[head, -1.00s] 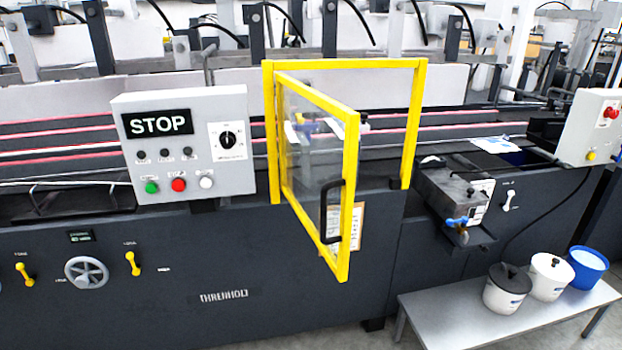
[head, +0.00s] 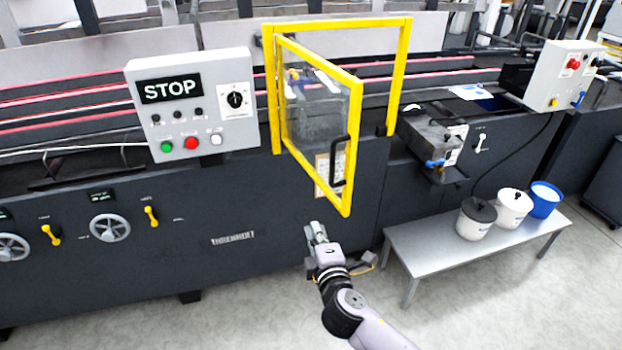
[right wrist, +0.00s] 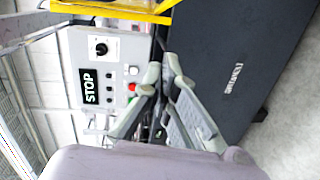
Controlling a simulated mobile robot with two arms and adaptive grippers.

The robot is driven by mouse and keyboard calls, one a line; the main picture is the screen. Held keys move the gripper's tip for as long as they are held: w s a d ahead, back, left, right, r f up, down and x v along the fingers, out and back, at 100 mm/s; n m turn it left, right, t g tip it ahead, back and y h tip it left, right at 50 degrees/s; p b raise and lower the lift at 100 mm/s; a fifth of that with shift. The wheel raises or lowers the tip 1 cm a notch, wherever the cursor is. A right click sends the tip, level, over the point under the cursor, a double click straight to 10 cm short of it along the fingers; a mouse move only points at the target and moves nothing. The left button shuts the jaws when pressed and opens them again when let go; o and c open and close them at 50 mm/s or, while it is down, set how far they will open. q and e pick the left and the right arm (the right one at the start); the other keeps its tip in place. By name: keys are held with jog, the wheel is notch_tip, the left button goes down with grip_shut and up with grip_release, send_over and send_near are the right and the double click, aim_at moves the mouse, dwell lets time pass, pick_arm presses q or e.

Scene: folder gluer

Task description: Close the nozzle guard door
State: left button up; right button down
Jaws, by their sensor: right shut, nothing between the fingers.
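The nozzle guard door (head: 354,117) is a clear panel in a yellow frame, hinged at its left side. It stands swung out from the yellow fixed frame (head: 340,22), leaving the opening uncovered. A black handle (head: 338,161) is on its free edge. My right gripper (head: 315,230) is shut and empty, below the door's lower corner and apart from it. In the right wrist view the gripper's fingers (right wrist: 163,75) are together, and a yellow strip of the guard (right wrist: 115,8) shows at the top. My left gripper is not in view.
The STOP control box (head: 193,103) stands left of the door. A grey glue unit (head: 432,135) juts out at right. A low metal bench (head: 440,246) with pots (head: 476,217) stands on the floor at right. Grey floor in front is free.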

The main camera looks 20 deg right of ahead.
notch_tip(320, 180, up, 8)
jog(key=s+a+r+t, duration=0.1)
jog(key=a+t, duration=0.1)
jog(key=w+d+p, duration=0.1)
jog(key=w+p, duration=0.2)
jog(key=w, duration=0.7)
jog(key=shift+n, duration=0.3)
jog(key=d, duration=0.1)
jog(key=s+d+p, duration=0.1)
jog(key=d+f, duration=0.1)
jog(key=shift+s+d+p, duration=0.35)
jog(key=shift+d+p, duration=0.05)
